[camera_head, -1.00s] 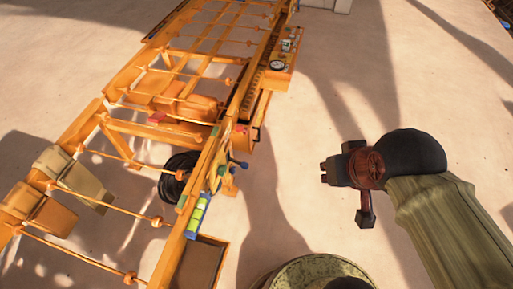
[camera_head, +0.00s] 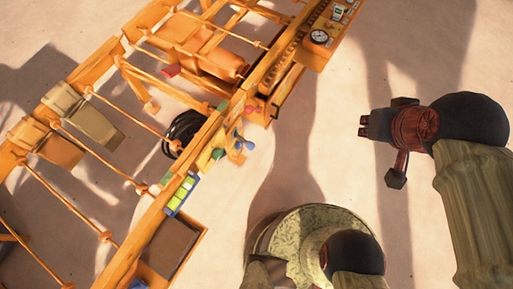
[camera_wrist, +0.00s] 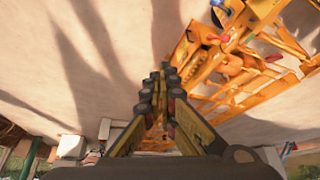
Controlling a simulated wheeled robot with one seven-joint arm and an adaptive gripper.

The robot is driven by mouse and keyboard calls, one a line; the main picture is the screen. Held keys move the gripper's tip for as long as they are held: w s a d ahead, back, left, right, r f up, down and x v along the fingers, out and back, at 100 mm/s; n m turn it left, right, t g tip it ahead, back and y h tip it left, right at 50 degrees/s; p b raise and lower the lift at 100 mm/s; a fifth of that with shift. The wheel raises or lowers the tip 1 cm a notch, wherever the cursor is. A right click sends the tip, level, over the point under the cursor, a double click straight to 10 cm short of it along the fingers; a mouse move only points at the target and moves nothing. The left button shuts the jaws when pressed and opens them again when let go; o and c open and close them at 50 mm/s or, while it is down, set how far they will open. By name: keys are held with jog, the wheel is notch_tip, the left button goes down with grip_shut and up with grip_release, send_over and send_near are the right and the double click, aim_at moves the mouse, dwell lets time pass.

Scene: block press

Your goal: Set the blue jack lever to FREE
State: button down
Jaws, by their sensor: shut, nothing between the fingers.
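A small blue-knobbed lever (camera_head: 249,145) sticks out from the right side of the orange press frame in the head view, beside small green and orange parts. Its setting and any FREE mark are too small to read. A blue part also shows at the top edge of the wrist view (camera_wrist: 216,3), but I cannot tell if it is the same lever. My gripper (camera_head: 362,126) is well to the right of the lever, over bare floor, and touches nothing. In the wrist view my gripper (camera_wrist: 166,72) has its fingers together and empty.
The orange frame (camera_head: 235,100) runs diagonally across the left, with rails and rollers. A red knob (camera_head: 252,109), a black coil (camera_head: 183,135), a yellow-green block (camera_head: 182,193) and a gauge (camera_head: 320,37) are on or by it. Clear floor lies between frame and gripper.

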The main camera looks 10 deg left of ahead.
jog(key=w+a+f+m+g+y+b, duration=0.2)
jog(key=w+a+f+m+g+y, duration=0.15)
jog(key=w+a+f, duration=0.55)
jog(key=w+a+f+m+g+y+b, duration=0.15)
jog(key=w+a+f+y, duration=0.35)
jog(key=f, duration=0.8)
jog(key=w+a+f+m+g+y+b, duration=0.1)
jog(key=w+a+f+m+g+y, duration=0.3)
jog(key=w+f, duration=0.6)
jog(key=s+f+m+t+b, duration=0.1)
jog(key=s+f+m+t, duration=0.1)
jog(key=f, duration=1.3)
jog(key=s+a+f+m+t+y+b, duration=0.1)
jog(key=f+m+t, duration=0.4)
jog(key=f, duration=1)
jog(key=s+f+m+t+y+b, duration=0.1)
jog(key=s+f+m+t, duration=0.2)
jog(key=f, duration=1.2)
jog(key=shift+s+a+m+t, duration=0.35)
jog(key=shift+s+m, duration=0.1)
jog(key=shift+m, duration=0.55)
jog(key=shift+a, duration=0.15)
